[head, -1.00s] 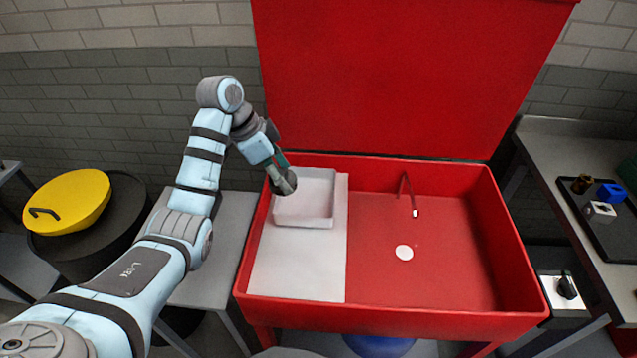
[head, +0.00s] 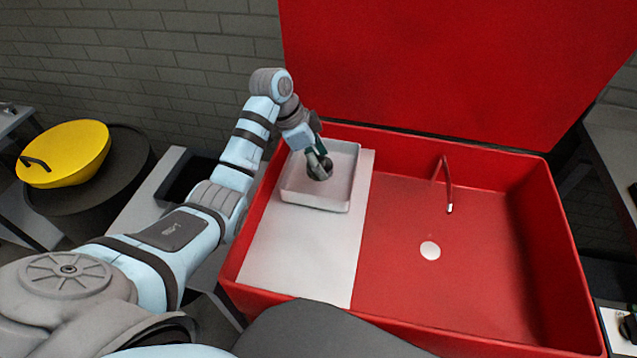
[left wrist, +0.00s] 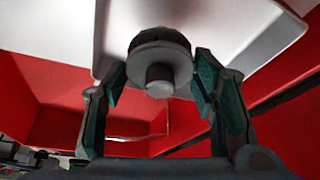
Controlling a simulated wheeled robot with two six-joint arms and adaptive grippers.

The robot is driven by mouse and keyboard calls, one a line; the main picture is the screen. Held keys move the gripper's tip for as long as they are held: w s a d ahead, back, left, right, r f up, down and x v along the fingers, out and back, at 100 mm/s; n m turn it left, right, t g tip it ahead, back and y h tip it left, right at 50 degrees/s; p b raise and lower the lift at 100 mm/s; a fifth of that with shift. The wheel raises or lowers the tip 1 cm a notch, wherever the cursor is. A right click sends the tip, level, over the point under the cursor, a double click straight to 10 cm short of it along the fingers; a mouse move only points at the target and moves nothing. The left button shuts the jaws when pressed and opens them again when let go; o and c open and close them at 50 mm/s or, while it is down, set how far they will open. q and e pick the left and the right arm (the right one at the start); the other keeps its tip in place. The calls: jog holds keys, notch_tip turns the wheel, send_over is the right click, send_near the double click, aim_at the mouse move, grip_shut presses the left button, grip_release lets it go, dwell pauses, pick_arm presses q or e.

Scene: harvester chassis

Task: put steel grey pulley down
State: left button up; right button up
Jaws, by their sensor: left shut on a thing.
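The steel grey pulley (head: 319,170) is in my left gripper (head: 317,158), over the white tray (head: 318,203) at the left side of the red basin. In the left wrist view the pulley (left wrist: 160,62) shows as a dark round disc with a short hub between the two green-padded fingers of my left gripper (left wrist: 160,85). The tray lies behind it. I cannot tell whether the pulley touches the tray floor. My right gripper is not in view.
The tray stands on a white board (head: 305,250) in the red basin (head: 480,250). A thin red faucet (head: 447,185) rises right of it. A yellow lid (head: 65,153) lies on a dark drum at the left. The board's front part is clear.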

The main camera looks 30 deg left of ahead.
pick_arm(q)
jog(key=f, duration=0.4)
jog(key=shift+w+f+b, duration=0.2)
jog(key=shift+f+b, duration=0.15)
jog(key=shift+f, duration=0.05)
jog(key=shift+s+f, duration=0.1)
jog(key=shift+f, duration=0.15)
jog(key=shift+r, duration=0.1)
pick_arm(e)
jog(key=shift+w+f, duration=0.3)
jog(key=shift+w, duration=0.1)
pick_arm(q)
jog(key=o, duration=1.6)
jog(key=shift+f, duration=0.2)
jog(key=shift+c, duration=0.2)
jog(key=shift+r, duration=0.1)
jog(key=p+v, duration=0.2)
jog(key=v, duration=1)
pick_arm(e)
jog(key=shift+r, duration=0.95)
